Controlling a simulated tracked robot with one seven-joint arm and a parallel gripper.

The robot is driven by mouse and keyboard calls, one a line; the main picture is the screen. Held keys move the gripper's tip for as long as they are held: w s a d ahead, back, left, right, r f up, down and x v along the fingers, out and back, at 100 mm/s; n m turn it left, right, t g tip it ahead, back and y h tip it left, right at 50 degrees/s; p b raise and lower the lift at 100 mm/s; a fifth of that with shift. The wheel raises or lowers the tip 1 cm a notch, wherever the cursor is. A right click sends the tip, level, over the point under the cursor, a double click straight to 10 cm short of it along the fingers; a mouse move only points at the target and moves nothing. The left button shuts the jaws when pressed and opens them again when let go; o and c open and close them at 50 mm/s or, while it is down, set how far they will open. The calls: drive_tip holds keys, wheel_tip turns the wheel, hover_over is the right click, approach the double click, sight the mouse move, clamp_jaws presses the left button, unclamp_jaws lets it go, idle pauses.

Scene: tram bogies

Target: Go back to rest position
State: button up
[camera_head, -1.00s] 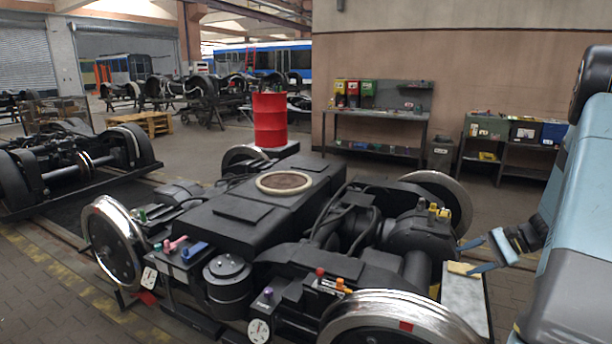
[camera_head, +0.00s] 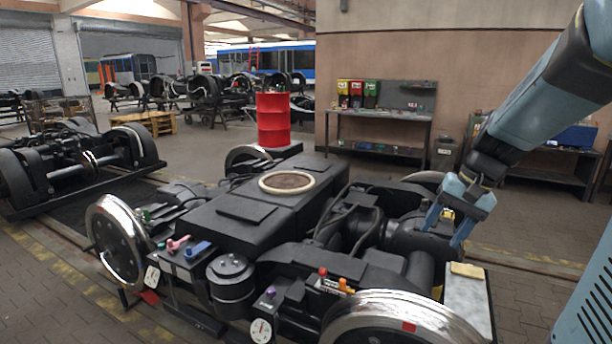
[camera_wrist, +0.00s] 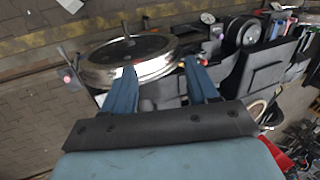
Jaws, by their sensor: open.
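My gripper (camera_head: 447,222) is open, with its two blue fingers apart and pointing down. In the head view it is at the right, in front of the bogie's right rear part and behind a grey plate (camera_head: 467,300) bearing a yellow block (camera_head: 467,270). Nothing shows between the fingers. In the wrist view the open fingers (camera_wrist: 160,85) show with a shiny bogie wheel (camera_wrist: 130,58) beyond them. The black bogie (camera_head: 240,230) fills the middle of the head view, with coloured knobs and gauges on its near side.
A red barrel (camera_head: 273,120) stands behind the bogie. A workbench (camera_head: 380,120) with coloured bins is at the wall. Another bogie (camera_head: 70,160) stands at the left. Brick floor (camera_head: 55,290) is free at the lower left.

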drive_tip(key=s+a+r+n+t+h, duration=0.2)
drive_tip(key=s+r, duration=0.1)
drive_tip(key=s, duration=0.3)
drive_tip(key=s+a+r+n+t+h, duration=0.1)
drive_tip(key=s+a+r+n+t, duration=0.1)
drive_tip(key=s, duration=0.4)
drive_tip(key=shift+s+a+r+n+h, duration=0.3)
drive_tip(key=shift+s+a+r+h, duration=0.1)
drive_tip(key=shift+r, duration=0.2)
